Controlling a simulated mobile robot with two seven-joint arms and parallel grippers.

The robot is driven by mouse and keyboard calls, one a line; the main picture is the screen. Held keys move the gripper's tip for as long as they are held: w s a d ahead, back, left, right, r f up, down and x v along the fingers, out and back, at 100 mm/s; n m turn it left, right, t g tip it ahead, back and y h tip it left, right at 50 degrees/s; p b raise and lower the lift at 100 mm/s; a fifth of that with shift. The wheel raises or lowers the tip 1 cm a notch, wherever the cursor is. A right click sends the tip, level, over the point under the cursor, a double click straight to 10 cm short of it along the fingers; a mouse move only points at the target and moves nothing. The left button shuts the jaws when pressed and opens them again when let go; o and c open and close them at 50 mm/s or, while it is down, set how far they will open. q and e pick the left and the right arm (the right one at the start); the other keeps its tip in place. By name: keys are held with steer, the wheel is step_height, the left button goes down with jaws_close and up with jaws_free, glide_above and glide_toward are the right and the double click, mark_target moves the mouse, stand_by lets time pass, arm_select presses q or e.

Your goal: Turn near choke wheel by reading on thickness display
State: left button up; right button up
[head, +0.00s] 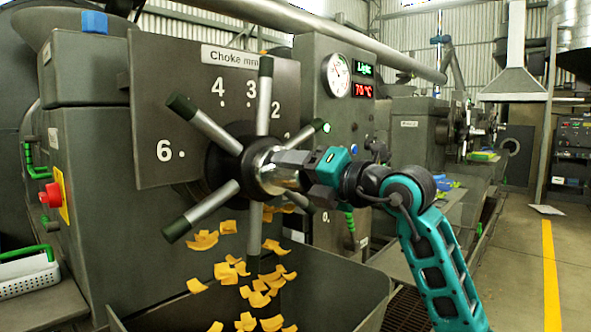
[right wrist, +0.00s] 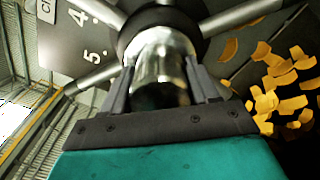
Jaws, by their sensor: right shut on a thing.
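The near choke wheel (head: 222,131) has a dark hub and several metal spokes with dark tips, standing out from a grey machine. Its dial plate (head: 160,100) is headed "Choke mm"; 6, 4, 3, 2 and 0 show, with 5 hidden in the head view but seen in the right wrist view. The display (head: 364,70) reads "Light" in green. My right gripper (head: 285,168) is shut on the shiny central knob of the wheel; in the right wrist view its fingers (right wrist: 160,85) flank the knob (right wrist: 160,65). My left gripper is not in view.
Yellow flakes (head: 258,298) fall below the wheel into an open grey trough (head: 340,290). A red 70 °C readout (head: 364,90) and a round gauge (head: 336,75) sit beside the display. A red button (head: 50,195) is at left.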

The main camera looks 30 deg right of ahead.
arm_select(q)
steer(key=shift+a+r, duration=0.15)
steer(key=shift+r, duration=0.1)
arm_select(e)
steer(key=shift+d+r+m, duration=0.15)
steer(key=shift+r+m, duration=0.1)
steer(key=shift+m, duration=0.35)
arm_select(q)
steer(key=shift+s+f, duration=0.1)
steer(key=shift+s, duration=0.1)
arm_select(e)
steer(key=o, duration=1.1)
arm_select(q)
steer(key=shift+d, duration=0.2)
arm_select(e)
steer(key=o, duration=0.4)
steer(key=shift+f, duration=0.15)
steer(key=shift+s, duration=0.1)
steer(key=shift+s+d+f, duration=0.1)
steer(key=shift+s, duration=0.2)
arm_select(q)
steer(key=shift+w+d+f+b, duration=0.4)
steer(key=shift+b, duration=0.55)
arm_select(e)
steer(key=shift+v, duration=6)
